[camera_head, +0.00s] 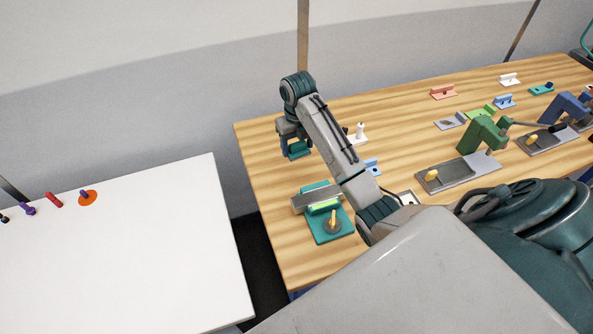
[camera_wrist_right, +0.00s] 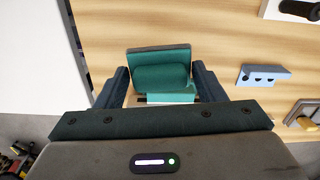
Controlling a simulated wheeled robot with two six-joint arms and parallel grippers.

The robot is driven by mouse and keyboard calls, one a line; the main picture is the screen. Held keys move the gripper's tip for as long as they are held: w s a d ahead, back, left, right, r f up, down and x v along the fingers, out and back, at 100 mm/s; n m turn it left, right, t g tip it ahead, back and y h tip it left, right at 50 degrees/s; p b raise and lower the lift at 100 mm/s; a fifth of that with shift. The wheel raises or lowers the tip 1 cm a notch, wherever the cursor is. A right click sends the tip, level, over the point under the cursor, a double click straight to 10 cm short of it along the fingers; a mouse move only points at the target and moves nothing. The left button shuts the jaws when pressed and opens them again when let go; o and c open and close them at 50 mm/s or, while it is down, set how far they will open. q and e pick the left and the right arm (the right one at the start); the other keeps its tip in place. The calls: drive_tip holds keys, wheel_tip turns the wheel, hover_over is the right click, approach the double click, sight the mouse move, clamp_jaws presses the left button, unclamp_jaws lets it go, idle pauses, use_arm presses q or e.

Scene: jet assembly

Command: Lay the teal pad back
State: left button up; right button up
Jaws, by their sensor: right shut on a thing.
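My right gripper (camera_head: 296,152) is over the left part of the wooden table, its jaws pointing down. It is shut on the teal pad (camera_head: 299,148), a small teal block with a bent shape. In the right wrist view the teal pad (camera_wrist_right: 161,75) sits between the two dark fingers of the gripper (camera_wrist_right: 163,88), above the wood surface. How far it is above the table I cannot tell. My left gripper is not in view.
A teal fixture (camera_head: 332,232) with a grey bar and yellow peg stands near the table's front left. Green (camera_head: 484,133) and blue (camera_head: 570,105) clamp-like fixtures stand at the right, with small coloured brackets behind. A white table (camera_head: 130,260) is at left, across a gap.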

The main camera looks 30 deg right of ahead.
drive_tip(key=shift+f, duration=0.3)
drive_tip(key=b, duration=0.5)
hover_over(297, 173)
wheel_tip(297, 173, down, 4)
drive_tip(key=shift+a+f, duration=0.1)
drive_tip(key=shift+f, duration=0.45)
wheel_tip(297, 173, down, 4)
drive_tip(key=b, duration=0.4)
drive_tip(key=shift+f, duration=0.15)
drive_tip(key=shift+f+b, duration=0.2)
drive_tip(key=shift+b, duration=0.15)
drive_tip(key=o, duration=1)
drive_tip(key=shift+c, duration=0.2)
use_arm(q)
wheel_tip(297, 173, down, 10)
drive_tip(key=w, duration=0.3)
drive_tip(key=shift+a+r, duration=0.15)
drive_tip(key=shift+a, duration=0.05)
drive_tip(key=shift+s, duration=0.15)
